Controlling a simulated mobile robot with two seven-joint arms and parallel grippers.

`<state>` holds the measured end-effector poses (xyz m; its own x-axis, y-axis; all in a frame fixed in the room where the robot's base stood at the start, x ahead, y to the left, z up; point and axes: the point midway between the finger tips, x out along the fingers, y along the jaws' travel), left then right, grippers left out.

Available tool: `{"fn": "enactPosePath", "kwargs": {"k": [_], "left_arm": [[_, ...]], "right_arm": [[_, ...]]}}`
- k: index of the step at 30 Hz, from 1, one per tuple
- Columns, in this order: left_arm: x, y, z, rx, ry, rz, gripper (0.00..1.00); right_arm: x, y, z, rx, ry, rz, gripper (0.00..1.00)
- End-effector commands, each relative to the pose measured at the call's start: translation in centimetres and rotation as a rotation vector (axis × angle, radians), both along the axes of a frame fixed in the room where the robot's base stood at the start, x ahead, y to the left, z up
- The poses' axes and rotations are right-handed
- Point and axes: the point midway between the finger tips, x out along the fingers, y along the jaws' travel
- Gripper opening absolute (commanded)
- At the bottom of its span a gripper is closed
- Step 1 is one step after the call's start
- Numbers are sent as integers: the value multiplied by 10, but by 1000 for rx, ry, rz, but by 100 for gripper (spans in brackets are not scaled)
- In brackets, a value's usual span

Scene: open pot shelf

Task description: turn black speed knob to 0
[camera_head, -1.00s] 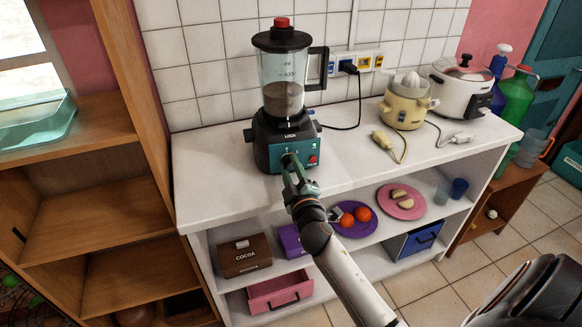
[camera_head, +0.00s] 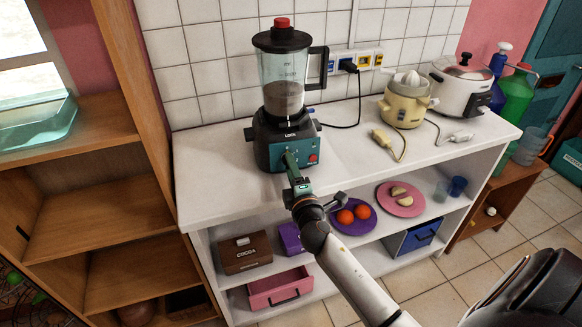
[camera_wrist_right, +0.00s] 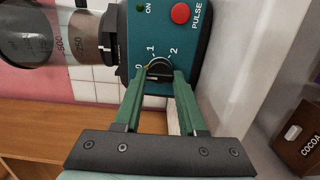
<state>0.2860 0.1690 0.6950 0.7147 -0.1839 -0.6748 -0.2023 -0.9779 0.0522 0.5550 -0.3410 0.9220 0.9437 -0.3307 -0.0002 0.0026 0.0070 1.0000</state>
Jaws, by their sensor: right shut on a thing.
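The blender (camera_head: 285,95) stands on the white counter, with a teal control panel on its base. In the right wrist view, the black speed knob (camera_wrist_right: 158,66) sits on that panel among the marks 0, 1 and 2. My right gripper (camera_head: 290,158) reaches the panel from the front. In the wrist view, its green fingertips (camera_wrist_right: 159,77) are closed on both sides of the knob. The fingers partly cover the knob, and I cannot clearly read its pointer. My left gripper is not in view.
The red PULSE button (camera_wrist_right: 180,13) is close to the knob. A yellow juicer (camera_head: 405,105) and a white rice cooker (camera_head: 463,85) stand farther right on the counter (camera_head: 215,190). Below are a cocoa box (camera_head: 245,256) and a purple plate (camera_head: 352,229) with oranges.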

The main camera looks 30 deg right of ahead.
Motion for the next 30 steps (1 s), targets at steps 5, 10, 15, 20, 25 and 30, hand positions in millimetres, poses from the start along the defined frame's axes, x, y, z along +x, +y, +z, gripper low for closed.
{"fn": "enactPosePath", "kwargs": {"k": [5,10,15,20,25,30], "left_arm": [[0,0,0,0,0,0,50],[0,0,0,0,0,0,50],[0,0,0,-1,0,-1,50],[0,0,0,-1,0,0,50],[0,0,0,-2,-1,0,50],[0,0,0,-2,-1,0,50]], "right_arm": [[0,0,1,-12,1,0,0],[0,0,2,-12,1,0,0],[0,0,1,-11,1,0,50],[0,0,1,-9,1,0,68],[0,0,1,-8,2,0,71],[-3,1,0,-7,2,0,71]]}}
